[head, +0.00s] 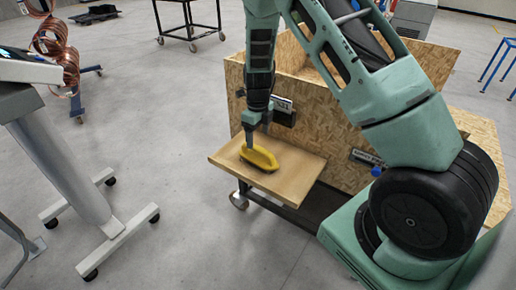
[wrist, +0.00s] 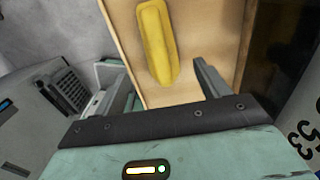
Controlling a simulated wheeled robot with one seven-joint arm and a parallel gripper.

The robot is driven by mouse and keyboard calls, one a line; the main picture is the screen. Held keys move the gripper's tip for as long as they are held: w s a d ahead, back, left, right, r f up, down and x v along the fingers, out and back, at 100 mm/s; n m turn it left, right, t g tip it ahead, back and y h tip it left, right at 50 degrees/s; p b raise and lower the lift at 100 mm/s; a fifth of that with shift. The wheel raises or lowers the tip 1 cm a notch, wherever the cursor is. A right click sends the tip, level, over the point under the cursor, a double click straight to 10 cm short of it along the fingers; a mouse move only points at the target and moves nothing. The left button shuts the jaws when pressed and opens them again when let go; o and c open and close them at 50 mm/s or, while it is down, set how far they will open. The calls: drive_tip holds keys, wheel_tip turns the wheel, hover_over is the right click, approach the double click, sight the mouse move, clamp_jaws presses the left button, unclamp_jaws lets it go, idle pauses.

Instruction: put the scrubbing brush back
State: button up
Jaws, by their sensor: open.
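The scrubbing brush (head: 259,158) has a yellow body and lies on a light wooden shelf (head: 298,167) on the front of a chipboard bench. In the wrist view the yellow brush (wrist: 157,42) lies lengthwise on the shelf board (wrist: 193,20). My gripper (head: 248,140) points down just above the brush's back end in the head view. In the wrist view my gripper (wrist: 167,85) is open, with the near end of the brush between its two fingers. Whether the fingers touch the brush cannot be told. The bristles are hidden.
A chipboard bench (head: 345,150) stands behind the shelf, with a small labelled holder (head: 283,112) on its front and another label (head: 366,157) to the right. A grey wheeled stand (head: 75,165) is at the left. Copper coils (head: 60,52) hang farther back. Floor between is clear.

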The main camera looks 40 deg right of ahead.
wheel_tip(320, 180, up, 3)
drive_tip(key=shift+a+r, duration=0.1)
drive_tip(key=s+a+r+n+y, duration=0.1)
drive_tip(key=s+a+r+n, duration=0.45)
drive_tip(key=a+n, duration=0.4)
drive_tip(key=s+a+r+n+y, duration=0.1)
drive_tip(key=s+a+r+n, duration=0.5)
drive_tip(key=a+n, duration=0.4)
drive_tip(key=s+a+r+n, duration=0.2)
drive_tip(key=s+a+n, duration=0.1)
drive_tip(key=s+n, duration=0.7)
drive_tip(key=s+a+r+n+h, duration=0.1)
drive_tip(key=s+a+r+n, duration=0.1)
drive_tip(key=s+n, duration=0.8)
drive_tip(key=shift+a+r, duration=0.2)
drive_tip(key=shift+a, duration=0.55)
